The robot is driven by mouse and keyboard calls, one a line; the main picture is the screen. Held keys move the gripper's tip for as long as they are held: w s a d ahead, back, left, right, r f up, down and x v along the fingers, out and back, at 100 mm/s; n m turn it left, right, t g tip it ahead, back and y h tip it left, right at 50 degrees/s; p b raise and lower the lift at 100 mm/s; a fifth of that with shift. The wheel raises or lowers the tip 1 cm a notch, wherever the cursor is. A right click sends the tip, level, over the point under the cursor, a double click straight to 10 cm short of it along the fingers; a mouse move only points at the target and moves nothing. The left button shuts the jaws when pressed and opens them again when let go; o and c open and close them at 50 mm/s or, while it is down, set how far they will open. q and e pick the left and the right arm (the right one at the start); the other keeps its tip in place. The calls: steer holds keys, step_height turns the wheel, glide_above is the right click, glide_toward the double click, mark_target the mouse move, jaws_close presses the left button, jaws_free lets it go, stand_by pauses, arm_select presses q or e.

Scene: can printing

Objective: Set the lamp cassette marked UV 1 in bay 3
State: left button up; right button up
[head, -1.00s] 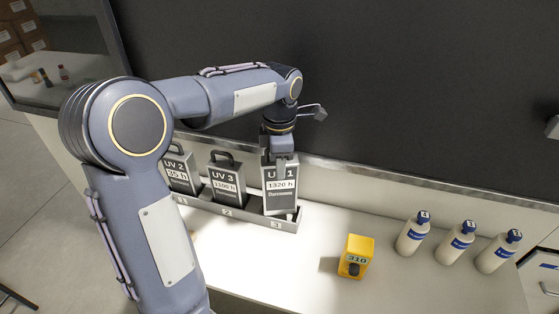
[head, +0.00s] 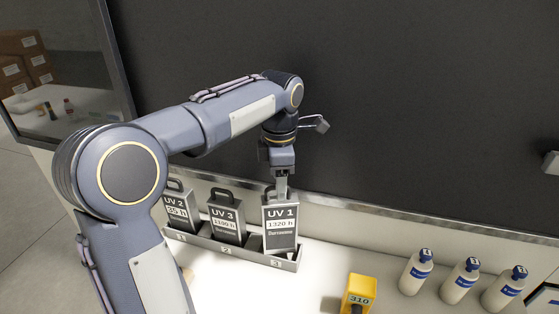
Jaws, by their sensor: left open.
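The lamp cassette marked UV 1 (head: 281,229) is a grey block with a white 1320 h label. It stands roughly upright at bay 3 of the grey rack (head: 231,250), at the rack's right end. I cannot tell how deep its lower end sits. My left gripper (head: 281,186) is open, pointing down at the top of the UV 1 cassette by its handle, with its fingers overlapping the handle in view. Whether they touch it is unclear. My right gripper is out of view.
Cassettes UV 3 (head: 227,222) and UV 2 (head: 179,208) stand in bays 2 and 1. A yellow device reading 310 (head: 359,292) and three white bottles (head: 416,273) stand to the right. A dark panel (head: 400,110) rises behind the rack.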

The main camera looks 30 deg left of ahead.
arm_select(q)
step_height(320, 180, up, 6)
steer(key=shift+f, duration=0.1)
steer(key=s+d+f+m+t+h, duration=0.2)
steer(key=s+f+m, duration=0.4)
steer(key=s+m, duration=0.5)
steer(key=s+d+f+m+t+h, duration=0.1)
steer(key=s+d+f+m+t, duration=0.2)
steer(key=s+m, duration=0.8)
step_height(320, 180, down, 4)
steer(key=shift+d+f+m+t+h, duration=0.1)
steer(key=shift+d+m+t+h, duration=0.3)
steer(key=shift+d+m, duration=0.6)
steer(key=shift+d, duration=0.2)
